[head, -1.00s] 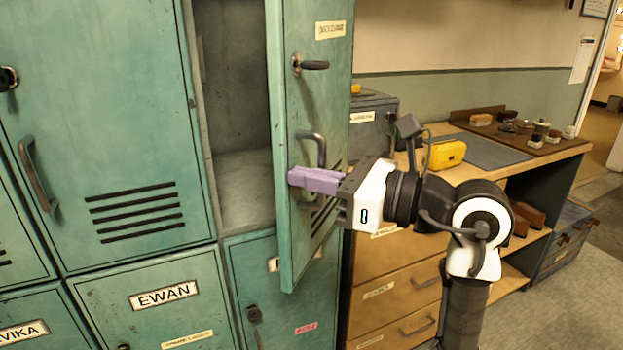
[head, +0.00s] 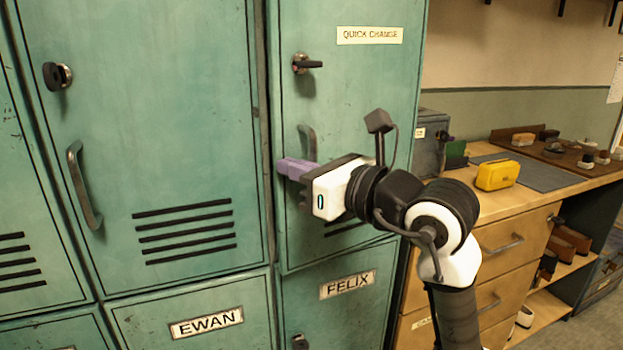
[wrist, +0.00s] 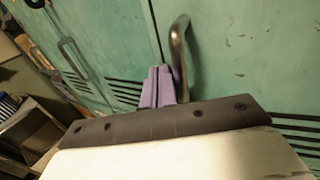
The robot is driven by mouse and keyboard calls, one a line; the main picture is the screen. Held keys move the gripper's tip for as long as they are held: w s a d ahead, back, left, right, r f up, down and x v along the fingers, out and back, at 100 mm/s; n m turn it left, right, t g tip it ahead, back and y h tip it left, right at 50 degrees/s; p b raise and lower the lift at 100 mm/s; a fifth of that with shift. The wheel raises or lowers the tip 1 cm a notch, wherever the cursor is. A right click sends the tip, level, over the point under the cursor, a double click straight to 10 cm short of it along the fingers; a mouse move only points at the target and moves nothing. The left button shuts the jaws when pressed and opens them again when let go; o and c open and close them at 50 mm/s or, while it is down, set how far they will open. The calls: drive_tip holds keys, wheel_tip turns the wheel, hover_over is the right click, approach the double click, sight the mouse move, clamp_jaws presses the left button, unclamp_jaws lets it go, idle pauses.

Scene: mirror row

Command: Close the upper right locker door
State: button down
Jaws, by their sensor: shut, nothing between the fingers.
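The upper right locker door (head: 345,95) is green, with a "QUICK CHANGE" label, a dark latch and a bar handle (head: 307,143). In the head view it sits nearly flush with the locker front, with a thin dark gap along its left edge. I cannot tell whether it is latched. My gripper (head: 284,167) has purple fingers, shut and empty. They are at the door's left edge just below the handle, seemingly against the door. In the wrist view the fingers (wrist: 157,88) are together beside the handle (wrist: 180,55), near the seam between doors.
The neighbouring upper locker door (head: 150,130) is closed, as are the lower lockers labelled EWAN (head: 206,322) and FELIX (head: 347,284). A wooden workbench (head: 500,205) with a yellow case (head: 497,175) and brushes stands to the right.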

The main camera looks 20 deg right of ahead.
sight(282, 156)
drive_tip(key=w+m+h, duration=0.1)
drive_tip(key=w+m+t+h, duration=0.1)
drive_tip(key=w+h, duration=0.2)
drive_tip(key=shift+w+a+r+m+t, duration=0.1)
drive_tip(key=shift+a+r+m+t, duration=0.05)
drive_tip(key=shift+a+m+t, duration=0.25)
drive_tip(key=shift+w+r, duration=0.1)
drive_tip(key=shift+r, duration=0.05)
idle(0.4)
